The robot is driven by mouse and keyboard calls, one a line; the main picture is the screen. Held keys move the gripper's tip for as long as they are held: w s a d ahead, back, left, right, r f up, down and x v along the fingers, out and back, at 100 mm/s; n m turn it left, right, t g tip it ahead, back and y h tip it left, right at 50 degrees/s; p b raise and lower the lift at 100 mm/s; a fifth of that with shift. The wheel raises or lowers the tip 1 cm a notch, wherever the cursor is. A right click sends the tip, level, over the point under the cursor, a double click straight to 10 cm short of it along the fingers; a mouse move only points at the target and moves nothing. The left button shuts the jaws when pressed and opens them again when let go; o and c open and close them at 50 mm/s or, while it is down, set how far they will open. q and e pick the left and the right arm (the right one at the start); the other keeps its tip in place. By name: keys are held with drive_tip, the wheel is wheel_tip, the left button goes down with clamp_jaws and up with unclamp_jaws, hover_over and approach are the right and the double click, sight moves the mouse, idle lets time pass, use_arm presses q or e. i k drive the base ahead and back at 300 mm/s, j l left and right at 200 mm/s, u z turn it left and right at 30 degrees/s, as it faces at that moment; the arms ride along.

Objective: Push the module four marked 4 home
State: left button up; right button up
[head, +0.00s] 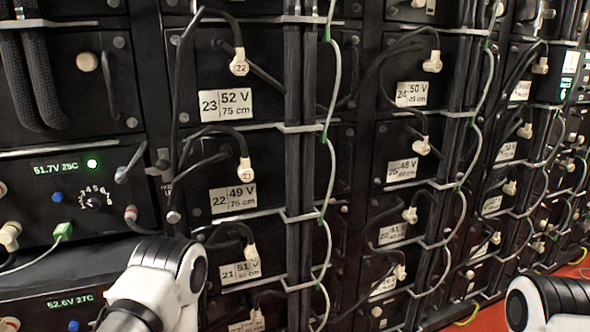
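No module that I can read as marked 4 shows in the head view. White connector plugs on black cables sit on the module fronts, such as the one tagged 22 (239,62). A white link of my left arm shows at the bottom left and one of my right arm at the bottom right. Neither gripper is in view.
Black cables and green-and-white wires (333,110) hang down the rack columns. Red floor (490,318) shows at the bottom right.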

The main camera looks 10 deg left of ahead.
sight(72, 283)
drive_tip(key=u, duration=1.7)
